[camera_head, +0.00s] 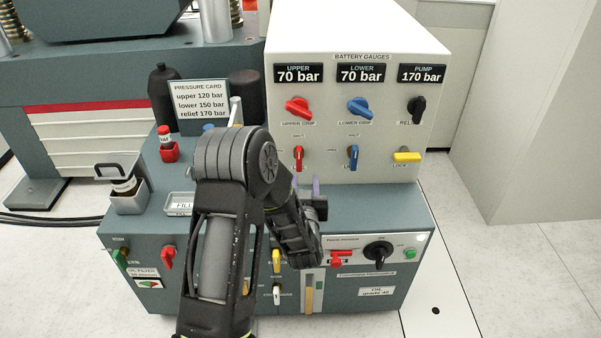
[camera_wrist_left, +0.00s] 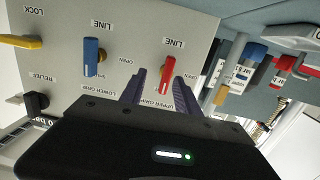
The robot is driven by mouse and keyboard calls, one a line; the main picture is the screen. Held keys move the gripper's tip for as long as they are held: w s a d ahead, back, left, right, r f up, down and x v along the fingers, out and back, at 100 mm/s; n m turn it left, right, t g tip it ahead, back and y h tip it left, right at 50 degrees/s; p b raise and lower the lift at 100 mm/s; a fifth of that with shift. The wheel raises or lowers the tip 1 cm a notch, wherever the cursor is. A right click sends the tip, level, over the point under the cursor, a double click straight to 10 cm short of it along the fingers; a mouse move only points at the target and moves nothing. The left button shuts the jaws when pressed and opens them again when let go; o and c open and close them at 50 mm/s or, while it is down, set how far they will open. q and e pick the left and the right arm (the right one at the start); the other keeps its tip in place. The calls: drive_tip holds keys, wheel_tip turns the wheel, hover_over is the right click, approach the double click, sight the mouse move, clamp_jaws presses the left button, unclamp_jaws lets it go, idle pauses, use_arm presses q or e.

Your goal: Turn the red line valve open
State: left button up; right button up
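The red line valve (camera_head: 298,158) is a small lever on the white gauge panel, with a SHUT label above it. Its lever stands about upright, towards that label. My left gripper (camera_head: 308,184) is just below it in the head view, partly hidden by my own arm. In the left wrist view the panel appears upside down, and the red lever (camera_wrist_left: 167,77) shows between the two open fingers of my left gripper (camera_wrist_left: 162,84). There is a gap on either side of the lever, and I cannot tell how deep the fingers reach. My right gripper is not in view.
A blue line valve (camera_head: 353,157) and a yellow lock lever (camera_head: 407,157) sit to the right on the same panel. Red (camera_head: 298,107) and blue (camera_head: 360,107) grip knobs and a black relief knob (camera_head: 417,107) are above. The pressure card (camera_head: 200,103) stands to the left.

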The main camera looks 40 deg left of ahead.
sight(299, 160)
use_arm(q)
drive_tip(key=shift+s+a+r+y, duration=0.1)
drive_tip(key=shift+a+r+y, duration=0.4)
drive_tip(key=shift+a+r, duration=0.4)
drive_tip(key=shift+x, duration=3.9)
drive_tip(key=shift+d, duration=0.1)
clamp_jaws()
